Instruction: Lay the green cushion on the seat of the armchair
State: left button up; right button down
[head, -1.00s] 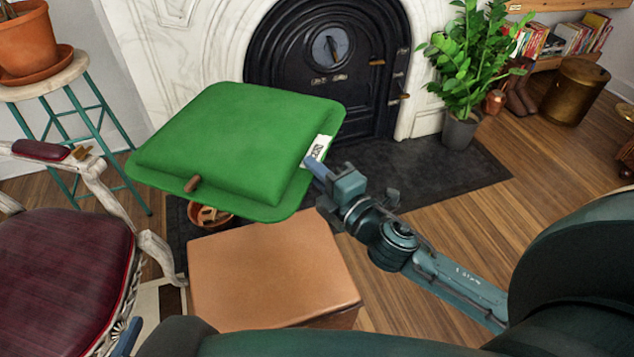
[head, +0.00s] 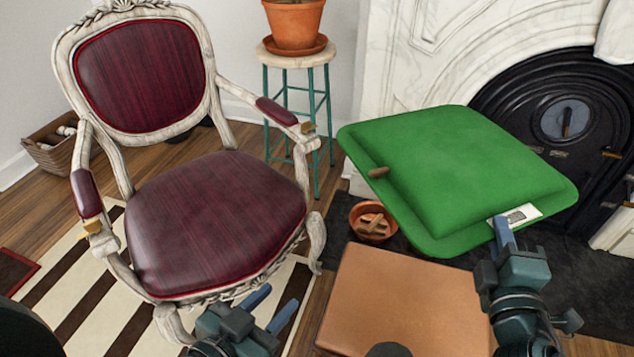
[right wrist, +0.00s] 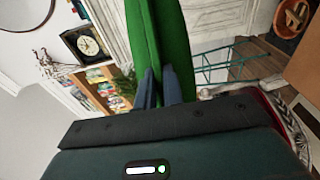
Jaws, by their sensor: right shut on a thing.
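The green cushion (head: 455,175) is held in the air above the tan leather ottoman, right of the armchair. My right gripper (head: 503,232) is shut on its near edge, beside a white label. In the right wrist view the cushion (right wrist: 160,45) stands between the two blue fingers (right wrist: 163,88). The armchair (head: 140,80) stands at the left, with a dark red padded seat (head: 215,225) that is bare. My left gripper (head: 272,312) is low in front of the armchair, its blue fingers apart, with nothing between them.
The tan ottoman (head: 400,305) stands below the cushion. A stool (head: 290,60) with a potted plant pot (head: 293,22) is behind the armchair's right arm. A terracotta bowl (head: 372,222) sits on the dark hearth. A striped rug (head: 70,290) lies under the armchair.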

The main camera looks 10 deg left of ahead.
aim_at(213, 205)
jog(key=j+u, duration=0.15)
jog(key=j, duration=0.25)
jog(key=i+j+u, duration=0.1)
jog(key=j, duration=0.3)
jog(key=j+u, duration=0.15)
jog(key=j, duration=0.25)
jog(key=i+j+u, duration=0.15)
jog(key=j, duration=0.25)
jog(key=i+j+u, duration=0.1)
jog(key=j, duration=0.25)
